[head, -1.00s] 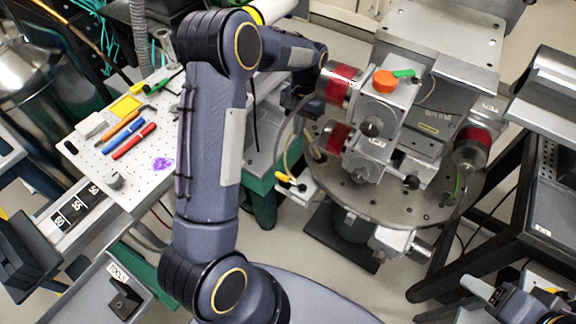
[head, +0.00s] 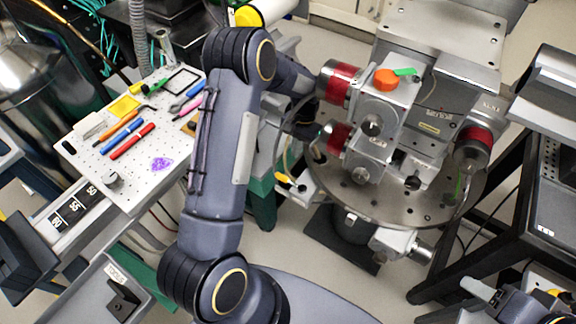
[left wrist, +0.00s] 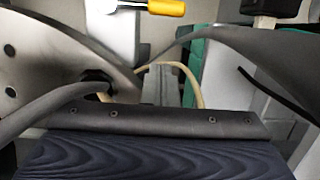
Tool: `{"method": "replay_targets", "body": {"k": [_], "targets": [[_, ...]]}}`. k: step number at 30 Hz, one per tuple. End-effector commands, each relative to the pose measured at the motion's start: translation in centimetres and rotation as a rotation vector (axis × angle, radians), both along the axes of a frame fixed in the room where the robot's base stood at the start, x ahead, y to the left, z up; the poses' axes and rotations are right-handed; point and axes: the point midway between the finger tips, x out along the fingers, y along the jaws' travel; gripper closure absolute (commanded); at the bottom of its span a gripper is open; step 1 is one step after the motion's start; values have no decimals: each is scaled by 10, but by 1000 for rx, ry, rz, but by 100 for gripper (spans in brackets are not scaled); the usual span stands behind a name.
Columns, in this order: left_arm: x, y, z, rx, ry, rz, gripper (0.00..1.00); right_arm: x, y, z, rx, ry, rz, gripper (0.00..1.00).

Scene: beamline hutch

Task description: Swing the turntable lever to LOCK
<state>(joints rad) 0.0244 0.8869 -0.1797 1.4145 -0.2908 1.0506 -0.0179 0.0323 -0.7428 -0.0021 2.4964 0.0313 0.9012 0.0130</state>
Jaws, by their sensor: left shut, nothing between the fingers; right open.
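The round turntable (head: 375,200) carries the motor stages in the head view. A lever with a yellow handle (head: 284,178) sticks out at its left edge. The yellow handle also shows at the top of the left wrist view (left wrist: 165,7), pointing right from a pale block. My left gripper (head: 308,131) is partly hidden, above and behind the lever near the turntable's left side; it is shut, empty and apart from the handle. My right gripper (head: 478,290) is at the lower right, open and far from the lever. No LOCK marking is readable.
A white perforated board (head: 140,185) with pens and small tools lies at the left. Red-banded motors (head: 338,82) stand close to my left gripper. A pale hose (left wrist: 190,80) loops near the turntable edge. A black frame (head: 500,210) stands at the right.

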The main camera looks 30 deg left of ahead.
Motion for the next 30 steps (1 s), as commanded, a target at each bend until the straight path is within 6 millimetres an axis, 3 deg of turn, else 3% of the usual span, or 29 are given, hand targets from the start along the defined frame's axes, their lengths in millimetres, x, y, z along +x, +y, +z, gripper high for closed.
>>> {"method": "replay_targets", "body": {"k": [4,13,30], "targets": [[-8,1,-31,-1,5,0,100,0,0,-2,0,0,0,44],[-42,4,-35,0,0,1,100,0,0,2,0,0,0,44],[-47,5,-36,0,-1,15,100,0,0,1,0,0,0,44]]}}
